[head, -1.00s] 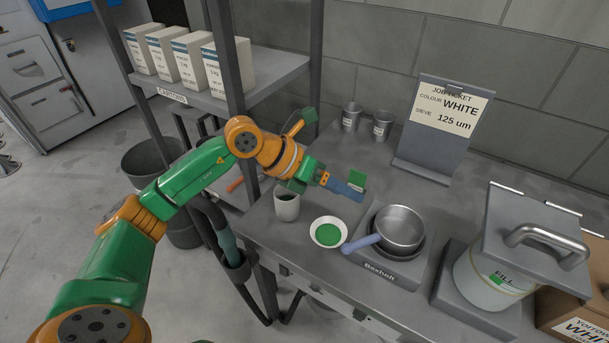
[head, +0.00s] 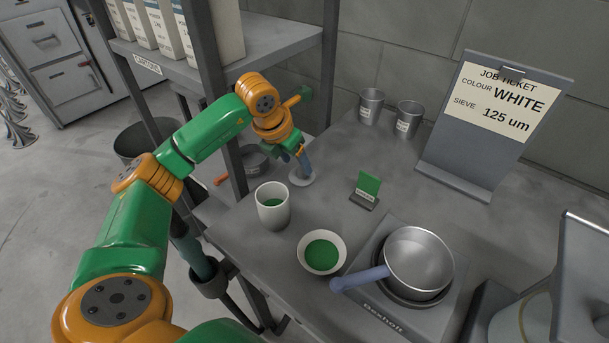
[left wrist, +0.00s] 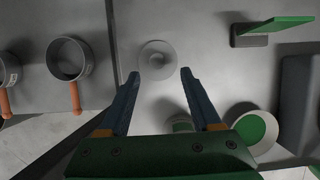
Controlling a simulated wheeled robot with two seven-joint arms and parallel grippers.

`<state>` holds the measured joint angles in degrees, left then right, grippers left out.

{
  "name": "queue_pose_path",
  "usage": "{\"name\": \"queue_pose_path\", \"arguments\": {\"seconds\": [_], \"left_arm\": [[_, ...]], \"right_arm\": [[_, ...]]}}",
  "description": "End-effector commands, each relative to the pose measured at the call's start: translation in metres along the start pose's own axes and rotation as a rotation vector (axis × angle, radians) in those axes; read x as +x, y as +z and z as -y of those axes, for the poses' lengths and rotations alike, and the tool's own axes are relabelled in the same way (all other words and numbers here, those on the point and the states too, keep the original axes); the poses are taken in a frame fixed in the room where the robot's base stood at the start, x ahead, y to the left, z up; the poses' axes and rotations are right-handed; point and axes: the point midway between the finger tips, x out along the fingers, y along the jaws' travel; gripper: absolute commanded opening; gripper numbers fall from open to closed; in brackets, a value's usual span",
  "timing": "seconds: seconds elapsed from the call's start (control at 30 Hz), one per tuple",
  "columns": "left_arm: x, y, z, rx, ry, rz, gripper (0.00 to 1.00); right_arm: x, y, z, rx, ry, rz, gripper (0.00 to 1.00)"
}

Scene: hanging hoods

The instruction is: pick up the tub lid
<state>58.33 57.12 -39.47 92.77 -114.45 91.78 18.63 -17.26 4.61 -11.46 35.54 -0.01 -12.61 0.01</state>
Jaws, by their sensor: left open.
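The tub lid, a small pale disc with a round knob (head: 298,181), lies flat on the grey bench at the back left, behind a white tub with dark green contents (head: 272,212). In the left wrist view the lid (left wrist: 157,56) lies just beyond my fingertips, centred between them. My left gripper (head: 305,170) points down at the lid, its blue fingers partly hiding it in the head view. In the left wrist view my left gripper (left wrist: 160,75) is open with nothing between the fingers. Whether the fingertips touch the lid cannot be told. My right gripper is out of view.
Orange-handled sieves (left wrist: 69,60) lie left of the lid. A green card on a stand (head: 366,188), a white bowl of green powder (head: 322,253) and a pan (head: 418,262) stand to the right.

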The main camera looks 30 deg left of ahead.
Motion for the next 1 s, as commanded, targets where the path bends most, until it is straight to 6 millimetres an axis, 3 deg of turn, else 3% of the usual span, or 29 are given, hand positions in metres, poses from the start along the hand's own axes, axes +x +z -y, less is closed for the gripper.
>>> {"name": "queue_pose_path", "arguments": {"seconds": [0.2,0.47,0.7,1.0], "left_arm": [[0.038,0.006,-0.003,0.000,-0.002,-0.002,0.65],[0.045,0.007,-0.003,0.002,-0.001,0.002,0.65],[0.044,0.006,-0.004,0.001,-0.001,0.001,0.00],[0.043,0.007,-0.004,0.001,-0.001,0.002,0.00]], "right_arm": [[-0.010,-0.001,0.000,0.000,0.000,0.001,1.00],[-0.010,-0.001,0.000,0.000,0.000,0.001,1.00],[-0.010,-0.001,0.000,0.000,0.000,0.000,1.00],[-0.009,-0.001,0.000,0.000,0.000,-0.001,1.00]]}}
